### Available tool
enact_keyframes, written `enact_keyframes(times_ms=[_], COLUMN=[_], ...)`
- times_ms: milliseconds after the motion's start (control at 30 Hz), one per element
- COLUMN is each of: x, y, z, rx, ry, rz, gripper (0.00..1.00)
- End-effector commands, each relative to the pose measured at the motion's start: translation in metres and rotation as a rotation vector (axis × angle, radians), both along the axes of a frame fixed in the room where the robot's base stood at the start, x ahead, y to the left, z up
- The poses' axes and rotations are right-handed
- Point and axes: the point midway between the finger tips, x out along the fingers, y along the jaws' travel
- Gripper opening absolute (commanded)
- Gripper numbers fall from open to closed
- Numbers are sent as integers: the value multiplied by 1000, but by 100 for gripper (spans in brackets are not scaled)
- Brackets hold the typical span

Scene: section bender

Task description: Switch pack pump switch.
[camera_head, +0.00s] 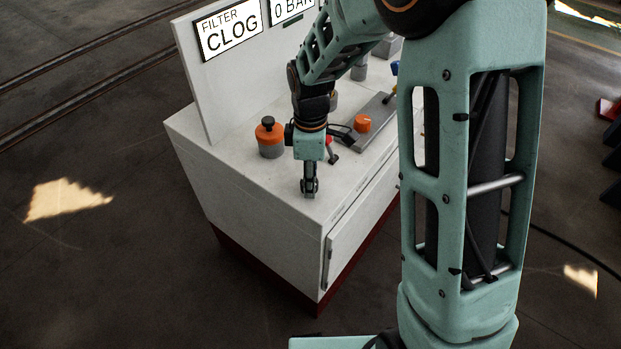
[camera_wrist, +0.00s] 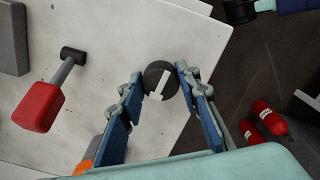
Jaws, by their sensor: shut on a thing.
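A small dark round knob with a white bar mark, which looks like the pack pump switch (camera_wrist: 156,76), sits on the white panel top near its edge in the wrist view. My gripper (camera_wrist: 161,80) has its two blue-padded fingers on either side of this knob and is shut on it. The white bar runs slightly slanted across the knob. In the head view my gripper (camera_head: 310,186) points down at the near corner of the white console (camera_head: 240,180). There the knob is mostly hidden by the fingers. No label for it is readable.
A red-handled lever (camera_wrist: 40,105) stands beside the knob; it also shows in the head view (camera_head: 328,143). An orange knob with a black top (camera_head: 269,138) and an orange button (camera_head: 362,123) are near my wrist. An upright panel carries a FILTER CLOG display (camera_head: 231,29).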

Motion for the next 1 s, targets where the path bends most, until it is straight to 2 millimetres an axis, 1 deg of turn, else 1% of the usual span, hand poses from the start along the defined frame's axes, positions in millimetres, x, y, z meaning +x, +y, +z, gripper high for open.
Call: enact_keyframes(times_ms=[167, 700, 1000], x=[0, -1, -1], y=[0, 1, 1], z=[1, 1, 1], rx=[0, 1, 1], ry=[0, -1, -1], rz=[-130, -630, -841], gripper=[7, 7, 7])
